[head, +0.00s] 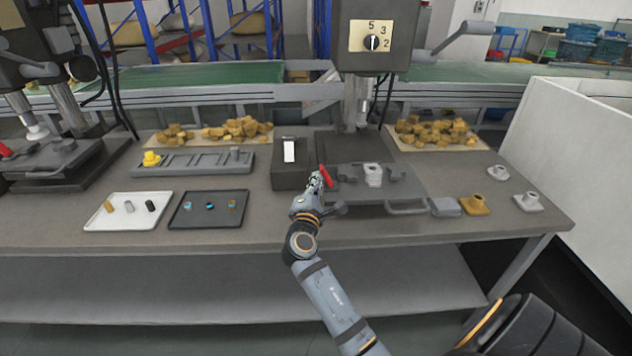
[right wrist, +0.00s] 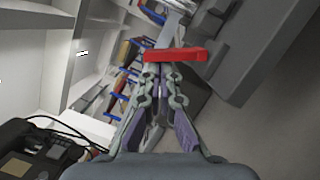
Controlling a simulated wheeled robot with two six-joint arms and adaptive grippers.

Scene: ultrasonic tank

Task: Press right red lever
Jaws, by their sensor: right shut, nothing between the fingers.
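The right red lever (head: 325,176) sticks up at the left side of the right machine's grey base plate. In the right wrist view the lever's red handle (right wrist: 175,55) lies crosswise just in front of my right fingertips. My right gripper (head: 316,181) is shut and empty, with its tips at or very close to the lever; I cannot tell if they touch. It also shows in the right wrist view (right wrist: 162,75). Another red lever (head: 5,150) is at the left machine, at the left edge of the head view. My left gripper is not in view.
A dark box with a white switch (head: 289,151) stands just left of the lever. The right machine's head (head: 376,38) hangs above its base plate (head: 420,185). A white tray (head: 127,225) and a dark tray (head: 185,222) with small parts lie left. The front table strip is mostly clear.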

